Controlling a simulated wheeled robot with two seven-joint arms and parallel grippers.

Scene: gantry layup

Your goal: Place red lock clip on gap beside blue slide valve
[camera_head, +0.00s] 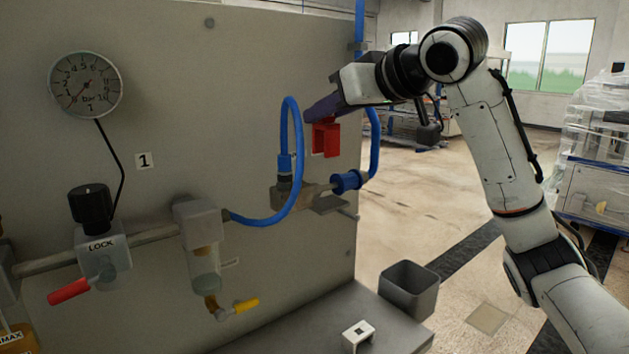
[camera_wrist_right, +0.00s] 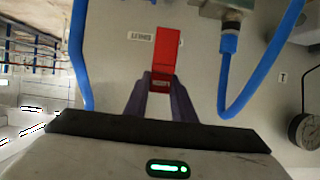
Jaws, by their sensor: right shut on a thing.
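The red lock clip (camera_head: 326,138) is a blocky red piece with an opening in its lower part. My right gripper (camera_head: 318,112) is shut on it and holds it in the air in front of the grey panel. In the right wrist view the clip (camera_wrist_right: 167,55) stands out past the purple fingers (camera_wrist_right: 165,97). The blue slide valve (camera_head: 347,181) is a ribbed blue sleeve on the line, below and slightly right of the clip. The gap (camera_head: 326,188) shows as a short thin stretch between the sleeve and the brass fitting (camera_head: 290,195). My left gripper is not in view.
Blue hoses (camera_head: 297,150) loop up beside the clip on the left and behind it on the right (camera_head: 374,145). A small shelf sits under the gap. Below are a grey bin (camera_head: 408,288) and a white block (camera_head: 358,335) on a ledge. The panel's right edge is near; open floor lies beyond.

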